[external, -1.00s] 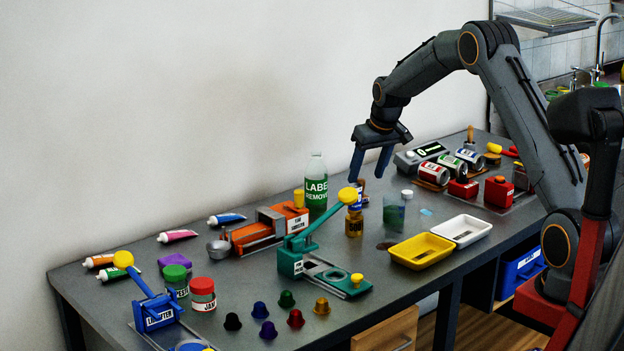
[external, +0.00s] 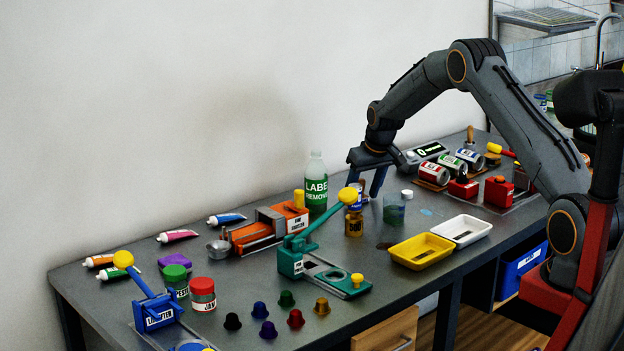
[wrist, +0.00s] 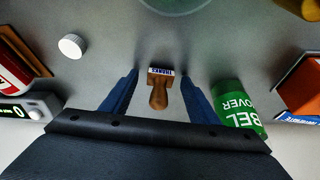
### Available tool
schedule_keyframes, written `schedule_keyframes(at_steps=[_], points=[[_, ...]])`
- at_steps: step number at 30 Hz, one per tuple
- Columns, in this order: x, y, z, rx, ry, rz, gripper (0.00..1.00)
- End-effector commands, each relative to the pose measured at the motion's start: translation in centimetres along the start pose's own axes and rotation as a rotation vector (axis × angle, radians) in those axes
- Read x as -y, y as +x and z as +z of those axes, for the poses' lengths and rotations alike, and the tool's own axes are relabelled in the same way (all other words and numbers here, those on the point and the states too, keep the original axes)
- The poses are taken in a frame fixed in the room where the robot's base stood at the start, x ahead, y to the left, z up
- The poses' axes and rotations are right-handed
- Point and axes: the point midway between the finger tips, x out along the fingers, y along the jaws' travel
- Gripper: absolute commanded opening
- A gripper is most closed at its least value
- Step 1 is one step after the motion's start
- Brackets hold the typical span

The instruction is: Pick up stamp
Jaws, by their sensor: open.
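In the external view my gripper (external: 367,186) is low over the table, just right of the green-labelled bottle, and open. There the stamp is mostly hidden behind the fingers and the small amber jar.
The label remover bottle (external: 316,187) stands close to the left; it shows beside a finger in the wrist view (wrist: 238,110). An amber jar (external: 354,222) and a clear cup (external: 394,210) stand in front. A white cap (wrist: 72,46) and a scale (external: 420,155) are to one side.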

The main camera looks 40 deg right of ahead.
Motion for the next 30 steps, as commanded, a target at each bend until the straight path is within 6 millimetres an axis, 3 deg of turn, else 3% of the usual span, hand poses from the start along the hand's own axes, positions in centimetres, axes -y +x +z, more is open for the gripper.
schedule_keyframes(at_steps=[2,9,20,30], points=[[0.0,0.0,0.0,0.0,0.0,0.0,0.51],[0.0,0.0,0.0,0.0,0.0,0.0,0.11],[0.0,-0.8,-0.5,-0.003,0.0,0.0,0.1],[0.0,-6.5,-2.9,-0.004,0.0,0.001,0.1]])
